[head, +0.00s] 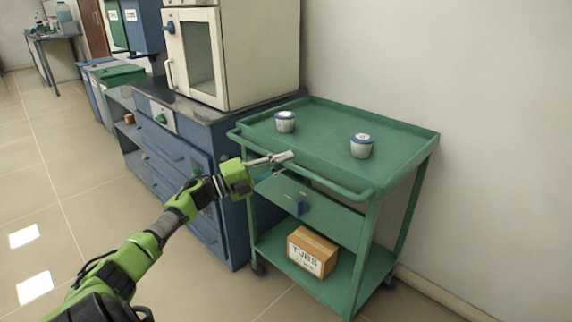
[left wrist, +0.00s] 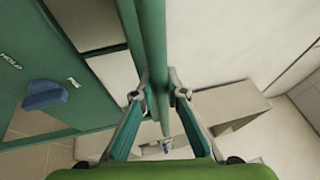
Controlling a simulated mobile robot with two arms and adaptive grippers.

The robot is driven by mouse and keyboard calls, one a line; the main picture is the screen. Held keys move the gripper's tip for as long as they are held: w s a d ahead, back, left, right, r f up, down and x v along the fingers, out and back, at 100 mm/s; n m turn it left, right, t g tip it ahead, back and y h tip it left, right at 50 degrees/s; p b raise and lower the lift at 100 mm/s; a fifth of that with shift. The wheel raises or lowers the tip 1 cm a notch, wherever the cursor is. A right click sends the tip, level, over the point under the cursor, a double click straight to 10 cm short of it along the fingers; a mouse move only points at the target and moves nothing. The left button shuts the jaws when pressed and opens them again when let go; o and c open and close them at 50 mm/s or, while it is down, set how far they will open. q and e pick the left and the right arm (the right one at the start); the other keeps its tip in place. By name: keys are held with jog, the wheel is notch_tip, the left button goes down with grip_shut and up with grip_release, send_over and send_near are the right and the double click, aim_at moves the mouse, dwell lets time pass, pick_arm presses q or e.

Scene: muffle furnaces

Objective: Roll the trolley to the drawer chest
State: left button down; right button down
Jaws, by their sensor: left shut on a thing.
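The green trolley (head: 405,152) stands beside the blue drawer chest (head: 172,148), close to its right end. My left gripper (head: 276,160) is shut on the trolley's push bar (head: 335,184). In the left wrist view the fingers (left wrist: 160,95) sit on both sides of the green bar (left wrist: 150,35). Two lidded tubs, one (head: 285,122) at the left and one (head: 361,146) at the right, stand upright on the trolley's top tray. The trolley's drawer (head: 325,215) has a blue knob (head: 298,207). My right gripper is not in view.
A box marked TUBS (head: 312,254) sits on the trolley's lower shelf. A cream furnace (head: 250,50) stands on the chest. The wall (head: 480,140) is close behind the trolley. Bins (head: 110,77) stand farther left. The tiled floor (head: 95,195) at left is clear.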

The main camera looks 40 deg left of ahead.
pick_arm(q)
jog(key=shift+a+r, duration=0.1)
jog(key=shift+a, duration=0.15)
jog(key=c, duration=2)
grip_release()
jog(key=shift+a, duration=0.1)
jog(key=shift+s+a+f, duration=0.15)
jog(key=shift+s+f, duration=0.15)
jog(key=shift+s, duration=0.15)
jog(key=v, duration=1.1)
jog(key=shift+r, duration=0.15)
